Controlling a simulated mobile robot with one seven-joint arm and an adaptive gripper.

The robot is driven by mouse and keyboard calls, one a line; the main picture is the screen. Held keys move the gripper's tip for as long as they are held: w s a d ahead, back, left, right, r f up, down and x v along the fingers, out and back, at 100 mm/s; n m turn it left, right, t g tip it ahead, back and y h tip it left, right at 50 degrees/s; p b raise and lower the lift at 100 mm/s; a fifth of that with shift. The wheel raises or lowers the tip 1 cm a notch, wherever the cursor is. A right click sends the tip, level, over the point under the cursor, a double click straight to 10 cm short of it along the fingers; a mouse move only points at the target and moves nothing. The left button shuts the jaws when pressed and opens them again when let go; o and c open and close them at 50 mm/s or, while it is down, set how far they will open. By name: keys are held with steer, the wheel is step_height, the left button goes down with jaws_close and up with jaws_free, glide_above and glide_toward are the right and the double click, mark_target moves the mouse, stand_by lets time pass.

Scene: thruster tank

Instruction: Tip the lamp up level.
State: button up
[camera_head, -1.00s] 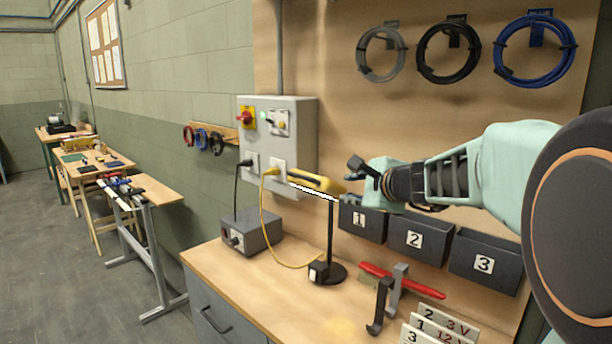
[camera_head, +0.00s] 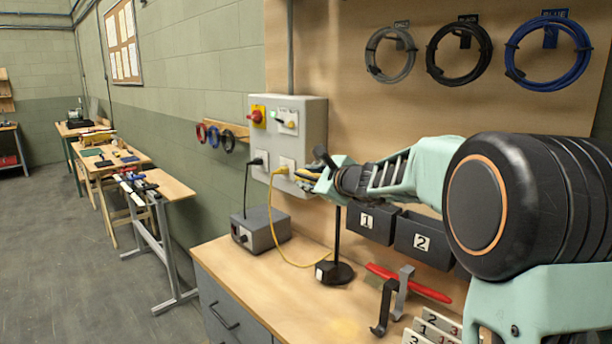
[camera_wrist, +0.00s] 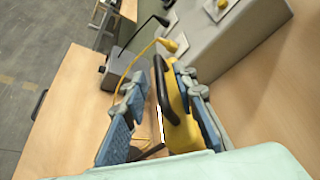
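In the wrist view the yellow head and black handle lie between my two blue finger pads (camera_wrist: 160,80). The head is close to the right pad; a gap shows to the left pad. My gripper is open around the head.
A yellow cable (camera_head: 272,215) runs from the wall control box (camera_head: 314,125) down to the bench. A grey box (camera_head: 262,231) stands left of the lamp.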

steer(key=shift+x, duration=1.05)
steer(key=shift+c, duration=0.4)
jaws_close()
